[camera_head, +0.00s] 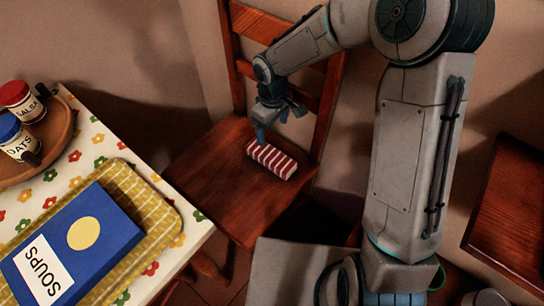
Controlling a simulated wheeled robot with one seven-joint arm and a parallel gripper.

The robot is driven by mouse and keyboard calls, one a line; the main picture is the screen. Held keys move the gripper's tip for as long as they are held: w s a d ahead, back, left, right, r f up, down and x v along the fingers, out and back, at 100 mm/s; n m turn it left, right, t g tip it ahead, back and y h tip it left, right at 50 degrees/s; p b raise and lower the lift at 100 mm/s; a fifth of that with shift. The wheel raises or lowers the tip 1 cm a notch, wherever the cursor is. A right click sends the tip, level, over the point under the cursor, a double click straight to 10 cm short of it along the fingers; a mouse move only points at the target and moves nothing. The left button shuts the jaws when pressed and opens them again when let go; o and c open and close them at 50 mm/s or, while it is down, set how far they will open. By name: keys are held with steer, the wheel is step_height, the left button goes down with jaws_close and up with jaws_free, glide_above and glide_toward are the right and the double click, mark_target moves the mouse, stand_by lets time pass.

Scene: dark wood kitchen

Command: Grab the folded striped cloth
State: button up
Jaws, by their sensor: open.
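The folded striped cloth (272,161), red and white, lies as a small flat block on the seat of a wooden chair (215,190). My gripper (272,130) points down just above the cloth's far left end, and its jaws are open. One fingertip overlaps the cloth's upper left end in this view. I cannot tell whether it touches the cloth.
A table with a flowered cloth (190,240) stands at left. It holds a yellow checked tray (158,208) with a blue soups box (85,240), and a round wooden tray (62,130) with two jars. The chair back (265,28) rises behind my gripper.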

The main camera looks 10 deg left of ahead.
mark_target(271, 154)
steer(key=f+b, duration=0.1)
steer(key=f, duration=0.3)
steer(key=f+b, duration=0.2)
steer(key=f, duration=0.3)
steer(key=f+b, duration=0.2)
steer(key=f, duration=0.2)
steer(key=shift+s+a+f, duration=0.2)
steer(key=shift+a+f, duration=0.1)
steer(key=shift+f, duration=0.1)
steer(key=shift+r, duration=0.1)
steer(key=shift+c, duration=0.3)
steer(key=c, duration=1)
steer(key=shift+c, duration=0.2)
